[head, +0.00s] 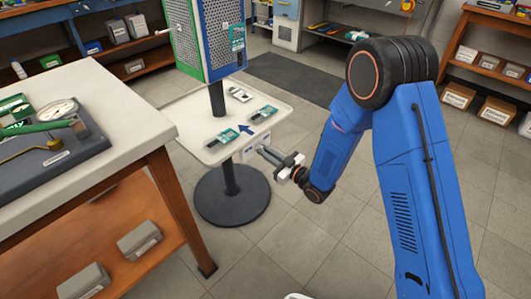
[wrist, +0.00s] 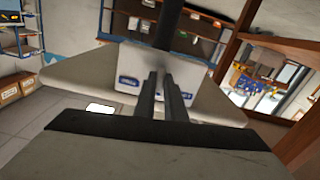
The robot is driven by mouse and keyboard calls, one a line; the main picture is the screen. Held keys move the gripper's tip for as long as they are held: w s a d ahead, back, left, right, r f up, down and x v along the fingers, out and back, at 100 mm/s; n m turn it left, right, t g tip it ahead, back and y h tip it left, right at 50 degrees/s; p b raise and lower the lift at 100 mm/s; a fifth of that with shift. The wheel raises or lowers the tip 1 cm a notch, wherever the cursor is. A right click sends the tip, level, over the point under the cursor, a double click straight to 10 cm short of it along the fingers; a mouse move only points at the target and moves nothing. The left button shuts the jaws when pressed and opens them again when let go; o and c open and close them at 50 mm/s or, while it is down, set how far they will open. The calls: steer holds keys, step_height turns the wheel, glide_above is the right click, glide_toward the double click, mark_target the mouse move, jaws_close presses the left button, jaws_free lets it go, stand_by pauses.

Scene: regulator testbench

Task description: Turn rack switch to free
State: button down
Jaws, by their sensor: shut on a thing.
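The rack (head: 208,35) is a perforated panel with blue and green edges on a dark post, above a white tray and a round black base. A white switch box (head: 249,149) sits at the tray's front edge. It also shows in the wrist view (wrist: 196,78), with blue labels left and right of the fingers. My gripper (head: 264,151) reaches the box from the right. In the wrist view its fingers (wrist: 164,82) are close together against the box front, shut on the switch lever. The lever itself is hidden by the fingers, so its setting cannot be read.
The tray (head: 187,113) holds teal-labelled items and a blue arrow. A workbench (head: 110,80) with a gauge plate stands at the left, close to the rack. Shelves line the back wall. The tiled floor (head: 290,240) in front is clear.

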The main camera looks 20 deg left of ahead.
steer(key=m, duration=1)
steer(key=shift+s, duration=0.1)
stand_by(0.4)
steer(key=c, duration=1.8)
jaws_free()
steer(key=v, duration=1.7)
steer(key=shift+d, duration=0.2)
